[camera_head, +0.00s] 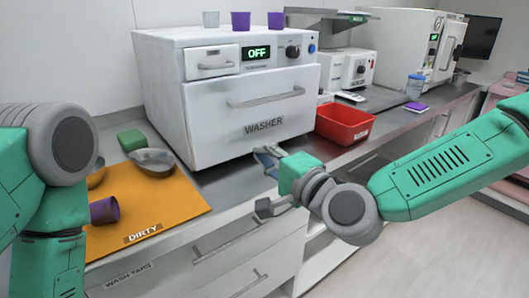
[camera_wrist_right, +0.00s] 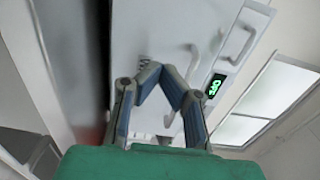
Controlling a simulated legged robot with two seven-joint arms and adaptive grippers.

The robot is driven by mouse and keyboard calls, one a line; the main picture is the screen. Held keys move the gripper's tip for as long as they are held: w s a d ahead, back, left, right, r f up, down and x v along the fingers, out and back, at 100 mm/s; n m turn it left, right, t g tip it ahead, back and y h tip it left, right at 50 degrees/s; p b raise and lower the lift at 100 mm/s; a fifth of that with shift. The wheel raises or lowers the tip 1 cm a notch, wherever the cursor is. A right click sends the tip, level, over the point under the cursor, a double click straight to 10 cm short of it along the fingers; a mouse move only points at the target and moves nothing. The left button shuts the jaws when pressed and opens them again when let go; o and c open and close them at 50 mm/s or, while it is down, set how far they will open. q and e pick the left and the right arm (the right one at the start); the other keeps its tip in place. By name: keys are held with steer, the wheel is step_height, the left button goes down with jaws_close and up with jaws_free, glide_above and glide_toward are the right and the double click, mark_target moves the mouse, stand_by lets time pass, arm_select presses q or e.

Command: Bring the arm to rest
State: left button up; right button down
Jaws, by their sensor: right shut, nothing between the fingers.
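My right gripper (camera_head: 264,153) is in front of the lower edge of the washer's white front, above the counter edge. In the right wrist view its two blue-grey fingers (camera_wrist_right: 161,72) meet at the tips, shut with nothing between them. The white washer (camera_head: 225,120) has a green OFF display and fills much of the wrist view, tilted (camera_wrist_right: 150,35). My left arm comes in at the left edge of the head view, but its gripper is not in view.
A red bin (camera_head: 344,123) stands right of the washer. Cups stand on the washer. Drawers are below the counter.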

steer(key=s+d+f+n+g+h, duration=0.3)
steer(key=s+f, duration=0.5)
steer(key=f, duration=0.6)
steer(key=s+d+f+n+g+h, duration=0.1)
steer(key=s+d+f+n+g, duration=0.2)
steer(key=s+d+f+g, duration=0.75)
steer(key=s+d+f+n+h, duration=0.5)
steer(key=s+d+f+h, duration=0.1)
steer(key=s+d+f, duration=0.7)
steer(key=shift+s+d+f+h, duration=0.25)
steer(key=shift+s+d, duration=0.7)
steer(key=shift+d, duration=0.55)
steer(key=shift+a+r+g, duration=0.1)
steer(key=shift+a+g, duration=0.15)
steer(key=shift+a, duration=0.05)
steer(key=shift+d, duration=0.1)
